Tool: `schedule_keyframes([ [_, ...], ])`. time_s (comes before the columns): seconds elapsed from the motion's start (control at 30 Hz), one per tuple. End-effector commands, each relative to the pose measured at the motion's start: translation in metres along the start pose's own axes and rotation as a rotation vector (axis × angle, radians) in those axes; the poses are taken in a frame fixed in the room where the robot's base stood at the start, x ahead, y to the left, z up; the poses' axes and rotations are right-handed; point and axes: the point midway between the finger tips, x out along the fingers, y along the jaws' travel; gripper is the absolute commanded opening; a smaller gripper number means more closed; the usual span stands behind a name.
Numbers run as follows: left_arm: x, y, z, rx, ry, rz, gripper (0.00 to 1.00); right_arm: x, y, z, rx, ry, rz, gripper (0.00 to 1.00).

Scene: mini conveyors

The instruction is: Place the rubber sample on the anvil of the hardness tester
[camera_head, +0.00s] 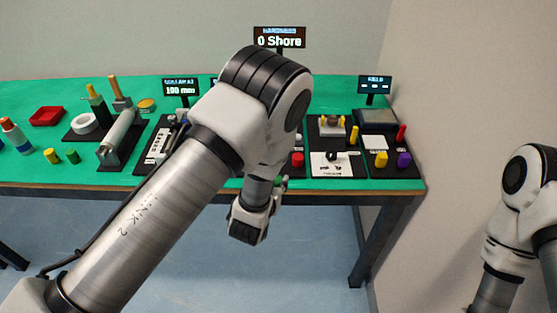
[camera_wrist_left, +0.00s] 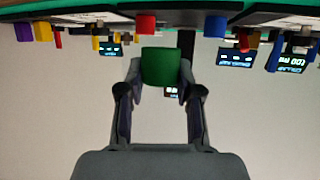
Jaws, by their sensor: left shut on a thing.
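My left gripper (camera_wrist_left: 161,80) is shut on a green block, which I take to be the rubber sample (camera_wrist_left: 162,65). It holds the sample between its two fingertips, at the front of the table. In the head view, my left arm hides the sample and most of the fingers; the wrist shows at the table's front edge. The hardness tester's display (camera_head: 279,40) reads 0 Shore. The tester's body and anvil are hidden behind my left arm. A red button (camera_head: 297,159) shows just right of the arm. My right gripper is out of view; only its arm shows at right.
The green table (camera_head: 220,184) holds several stations. Right of my arm are a black station with yellow posts (camera_head: 333,128) and a mat with yellow and purple pieces (camera_head: 402,159). At left are a red tray (camera_head: 46,116), a white ring (camera_head: 84,123) and a grey cylinder (camera_head: 118,131).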

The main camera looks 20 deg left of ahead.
Motion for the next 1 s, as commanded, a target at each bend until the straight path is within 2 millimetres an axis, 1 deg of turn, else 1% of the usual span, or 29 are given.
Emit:
schedule_keyframes([
  [0.03,0.017,-0.005,0.000,-0.007,0.006,-0.004,0.05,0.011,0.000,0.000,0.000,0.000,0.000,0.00],
  [0.2,0.068,-0.019,-0.016,-0.005,0.008,-0.003,0.05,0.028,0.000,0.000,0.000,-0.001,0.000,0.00],
  [0.3,0.093,-0.025,-0.024,-0.002,0.005,-0.001,0.05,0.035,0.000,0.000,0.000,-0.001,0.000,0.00],
  [0.33,0.099,-0.026,-0.027,-0.003,0.005,-0.001,0.05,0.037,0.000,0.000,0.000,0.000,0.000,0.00],
  [0.47,0.114,-0.030,-0.033,0.000,0.003,0.000,0.05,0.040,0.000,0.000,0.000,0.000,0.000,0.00],
  [0.57,0.128,-0.034,-0.036,-0.001,0.003,-0.001,0.05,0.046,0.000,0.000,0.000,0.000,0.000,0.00],
  [0.63,0.136,-0.034,-0.017,0.001,-0.003,0.000,0.05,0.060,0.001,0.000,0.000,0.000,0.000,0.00],
  [0.67,0.138,-0.034,-0.012,0.001,-0.002,0.000,0.05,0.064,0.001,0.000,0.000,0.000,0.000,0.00],
  [0.73,0.140,-0.034,-0.007,0.000,0.000,0.000,0.05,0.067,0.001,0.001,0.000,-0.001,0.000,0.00],
  [0.87,0.139,-0.034,-0.010,0.000,0.001,0.000,0.05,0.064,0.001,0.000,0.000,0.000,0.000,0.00],
  [1.0,0.139,-0.034,-0.008,0.000,0.000,0.000,0.05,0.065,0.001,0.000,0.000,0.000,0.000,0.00],
])
